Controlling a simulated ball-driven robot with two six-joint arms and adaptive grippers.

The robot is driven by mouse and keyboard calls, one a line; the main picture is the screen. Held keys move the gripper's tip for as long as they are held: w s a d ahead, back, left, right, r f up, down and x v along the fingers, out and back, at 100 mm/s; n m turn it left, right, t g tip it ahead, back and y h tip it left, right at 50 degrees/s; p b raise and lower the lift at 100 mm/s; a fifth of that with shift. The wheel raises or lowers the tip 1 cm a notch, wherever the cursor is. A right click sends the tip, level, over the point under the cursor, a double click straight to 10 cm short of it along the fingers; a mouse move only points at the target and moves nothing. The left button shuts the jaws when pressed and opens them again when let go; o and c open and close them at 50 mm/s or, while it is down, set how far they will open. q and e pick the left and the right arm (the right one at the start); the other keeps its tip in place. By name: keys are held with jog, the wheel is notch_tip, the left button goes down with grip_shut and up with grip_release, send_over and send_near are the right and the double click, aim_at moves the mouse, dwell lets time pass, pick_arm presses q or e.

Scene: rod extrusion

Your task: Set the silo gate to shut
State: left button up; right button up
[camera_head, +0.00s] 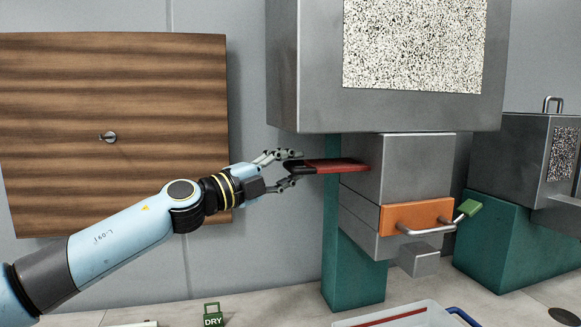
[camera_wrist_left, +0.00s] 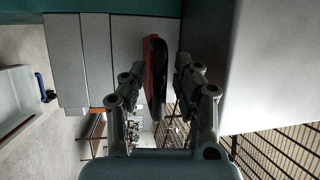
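The silo gate (camera_head: 340,165) is a flat red slide with a dark grip end. It sticks out to the left from the grey block (camera_head: 418,165) under the silo (camera_head: 285,70). My left gripper (camera_head: 296,168) is open, with one finger above and one below the gate's dark outer end. In the left wrist view the red and black gate (camera_wrist_left: 155,80) stands between the two fingers, with gaps showing on both sides. How far the gate goes into the block is hidden. My right gripper is not in view.
A wooden board (camera_head: 60,90) hangs at left. A white tray (camera_head: 400,312) and a green DRY tag (camera_head: 212,320) are at the bottom. A teal stand (camera_head: 350,275) supports the machine.

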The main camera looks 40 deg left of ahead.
pick_arm(q)
jog(key=shift+c, duration=1.1)
jog(key=shift+w, duration=0.1)
jog(key=shift+c, duration=1.1)
grip_shut()
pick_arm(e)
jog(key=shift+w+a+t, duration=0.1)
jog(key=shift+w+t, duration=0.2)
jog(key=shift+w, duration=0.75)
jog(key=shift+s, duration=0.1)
